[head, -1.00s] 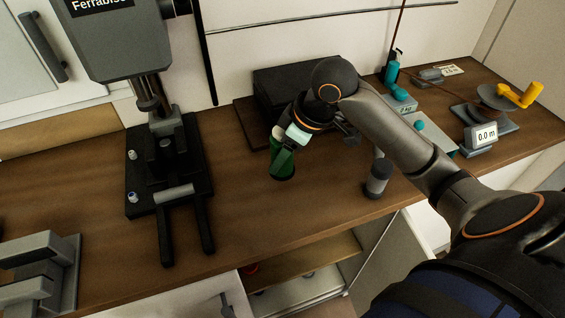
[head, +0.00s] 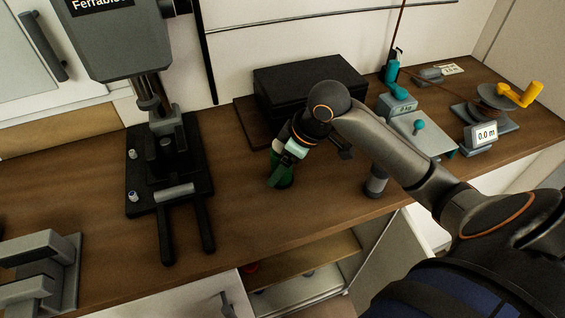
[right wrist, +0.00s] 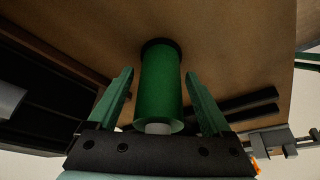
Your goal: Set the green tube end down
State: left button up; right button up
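In the right wrist view my right gripper (right wrist: 160,74) is open, with a narrow gap between each finger and the tube. My left gripper is not in view.
A black press stand (head: 150,195) with two prongs is to the left. A black box (head: 308,84) is behind. A grey cylinder (head: 376,184) stands to the right, partly behind my arm. Bare bench (head: 245,215) lies in front, up to its edge above an open cupboard.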

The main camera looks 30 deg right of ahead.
jog(key=shift+o, duration=0.2)
jog(key=shift+d+r, duration=0.1)
jog(key=shift+r, duration=0.4)
jog(key=v, duration=1.1)
jog(key=shift+s+r, duration=0.15)
jog(key=shift+r, duration=0.05)
jog(key=shift+f, duration=0.1)
